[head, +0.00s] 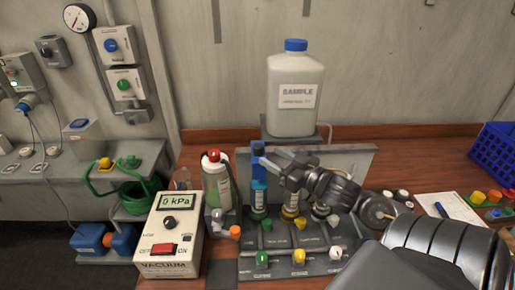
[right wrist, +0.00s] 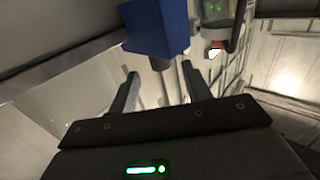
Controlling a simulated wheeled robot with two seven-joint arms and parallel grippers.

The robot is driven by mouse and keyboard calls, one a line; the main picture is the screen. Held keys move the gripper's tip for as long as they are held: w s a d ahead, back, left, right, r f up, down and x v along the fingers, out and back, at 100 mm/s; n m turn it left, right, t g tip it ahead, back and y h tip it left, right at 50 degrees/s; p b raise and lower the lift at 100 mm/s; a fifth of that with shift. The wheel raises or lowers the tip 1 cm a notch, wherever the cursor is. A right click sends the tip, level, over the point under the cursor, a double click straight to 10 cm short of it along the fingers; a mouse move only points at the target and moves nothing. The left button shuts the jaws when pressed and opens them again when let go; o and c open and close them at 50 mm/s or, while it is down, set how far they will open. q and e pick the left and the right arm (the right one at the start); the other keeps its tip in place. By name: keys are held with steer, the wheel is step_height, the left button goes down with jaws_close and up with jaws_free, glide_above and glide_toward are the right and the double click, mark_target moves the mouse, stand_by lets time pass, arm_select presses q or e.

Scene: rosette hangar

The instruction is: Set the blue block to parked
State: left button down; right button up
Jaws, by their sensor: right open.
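The blue block (head: 257,149) stands at the top left of the valve rack, above a blue-banded column, against a grey back plate. My right gripper (head: 272,158) reaches in from the right, with its fingertips close to the block. In the right wrist view the blue block (right wrist: 155,30) is large, just beyond the open fingers (right wrist: 160,72), with a dark stub below it. The fingers hold nothing; I cannot tell whether they touch the block. My left gripper is not in view.
A white sample bottle (head: 295,95) stands on a raised shelf behind the rack. A vacuum box (head: 170,245) reading 0 kPa and a red-capped bottle (head: 215,185) stand left of it. A blue crate (head: 495,150) is at far right. My right arm covers the rack's right side.

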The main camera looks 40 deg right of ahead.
mark_target(263, 150)
steer(key=w, duration=0.1)
steer(key=w+p, duration=0.1)
steer(key=w, duration=0.3)
steer(key=shift+w+a+r, duration=0.15)
steer(key=shift+w+a, duration=0.05)
steer(key=shift+a, duration=0.1)
steer(key=shift+w+a, duration=0.1)
steer(key=shift+w, duration=0.35)
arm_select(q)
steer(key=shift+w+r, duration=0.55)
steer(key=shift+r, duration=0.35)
arm_select(e)
steer(key=shift+c, duration=0.4)
jaws_close()
